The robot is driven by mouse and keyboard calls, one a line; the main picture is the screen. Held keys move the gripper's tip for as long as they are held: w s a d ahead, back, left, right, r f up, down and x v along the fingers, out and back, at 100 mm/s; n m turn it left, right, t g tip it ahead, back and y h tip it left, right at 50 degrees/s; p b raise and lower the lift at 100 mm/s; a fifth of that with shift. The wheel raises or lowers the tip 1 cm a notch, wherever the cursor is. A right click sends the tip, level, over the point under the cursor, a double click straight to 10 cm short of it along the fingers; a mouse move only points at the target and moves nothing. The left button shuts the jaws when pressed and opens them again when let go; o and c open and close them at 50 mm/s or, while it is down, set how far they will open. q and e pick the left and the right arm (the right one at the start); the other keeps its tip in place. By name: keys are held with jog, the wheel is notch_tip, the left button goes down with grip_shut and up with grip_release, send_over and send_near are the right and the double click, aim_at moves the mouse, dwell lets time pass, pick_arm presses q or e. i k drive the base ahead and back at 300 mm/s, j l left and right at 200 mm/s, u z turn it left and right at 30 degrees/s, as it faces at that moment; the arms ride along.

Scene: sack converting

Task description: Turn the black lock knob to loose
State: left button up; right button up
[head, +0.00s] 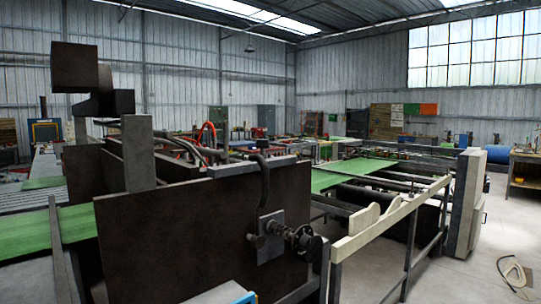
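A grey mounting plate (270,219) sits on the dark brown side panel (200,235) of the machine in front of me. A small dark round knob (257,241) sticks out at the lower left of this plate; it looks like the black lock knob. A shaft runs right from the plate to a dark handwheel (305,243). The knob is too small to tell whether it is set tight or loose. Neither of my grippers is in the head view.
A curved dark pipe (265,182) comes down above the plate. A pale rail (385,228) with grey posts runs off to the right, ending near a grey cabinet (466,203). Open floor (450,280) lies at the lower right, with a coiled hose (514,273).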

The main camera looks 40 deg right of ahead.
aim_at(261, 143)
jog(key=i+l+z, duration=0.1)
jog(key=l+z, duration=0.2)
jog(key=i+l+z, duration=0.15)
jog(key=l+z, duration=0.2)
jog(key=i+l+z, duration=0.15)
jog(key=l+z, duration=0.15)
